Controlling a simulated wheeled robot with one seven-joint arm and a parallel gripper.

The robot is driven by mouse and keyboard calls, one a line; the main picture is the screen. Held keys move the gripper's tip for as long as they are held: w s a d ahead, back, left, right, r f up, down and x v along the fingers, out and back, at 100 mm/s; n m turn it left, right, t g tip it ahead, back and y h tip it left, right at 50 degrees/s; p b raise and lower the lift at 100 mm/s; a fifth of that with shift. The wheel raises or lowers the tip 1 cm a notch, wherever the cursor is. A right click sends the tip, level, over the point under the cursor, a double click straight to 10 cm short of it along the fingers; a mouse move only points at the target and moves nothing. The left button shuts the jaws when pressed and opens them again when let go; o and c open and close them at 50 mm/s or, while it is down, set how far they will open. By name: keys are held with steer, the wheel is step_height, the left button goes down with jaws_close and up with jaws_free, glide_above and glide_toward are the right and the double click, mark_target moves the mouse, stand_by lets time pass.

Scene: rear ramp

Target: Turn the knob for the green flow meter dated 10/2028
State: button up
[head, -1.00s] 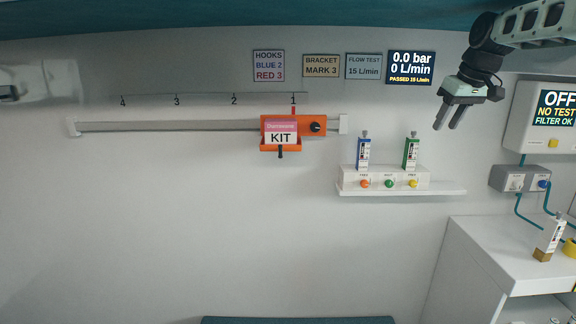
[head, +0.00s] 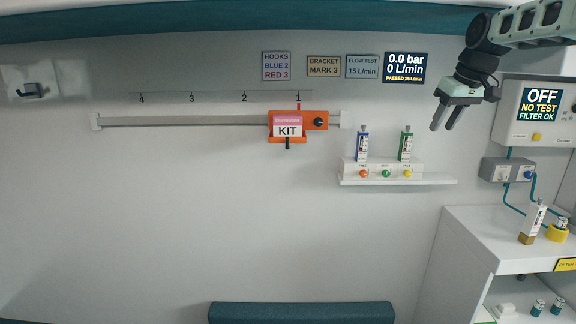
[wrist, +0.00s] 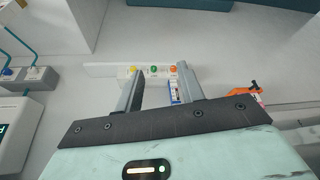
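A green flow meter (head: 405,146) stands upright on the right of a white block on the wall shelf. A blue flow meter (head: 362,146) stands to its left. Dates on them are too small to read. A white flow meter (head: 535,218) with a brown base stands on the cabinet at the right. My gripper (head: 441,127) is open and empty, up and to the right of the green meter in the head view, apart from it. In the wrist view the gripper (wrist: 160,88) shows spread fingers, with the blue meter (wrist: 173,93) between them; the green one is not clearly visible there.
The white shelf (head: 440,181) carries orange, green and yellow knobs. A wall display (head: 405,67) reads 0.0 bar, 0 L/min. An orange kit holder (head: 313,119) sits on a rail. A grey outlet box (head: 507,171) and an OFF panel (head: 538,135) are at right. A teal bench (head: 300,313) is below.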

steer(key=s+a+f+n+g, duration=0.1)
steer(key=s+a+f, duration=0.4)
steer(key=s+a, duration=0.55)
steer(key=s+a+f+n+g, duration=0.15)
steer(key=s+a+f, duration=0.25)
steer(key=s+a, duration=0.65)
steer(key=s+a+f+n+g, duration=0.1)
steer(key=s+f, duration=0.5)
steer(key=s, duration=0.6)
steer(key=s+a+f+n, duration=0.1)
steer(key=s+f, duration=0.4)
steer(key=s, duration=0.8)
steer(key=shift+a+f+g+h, duration=0.35)
steer(key=shift+a+f+h, duration=0.05)
steer(key=shift+a, duration=0.15)
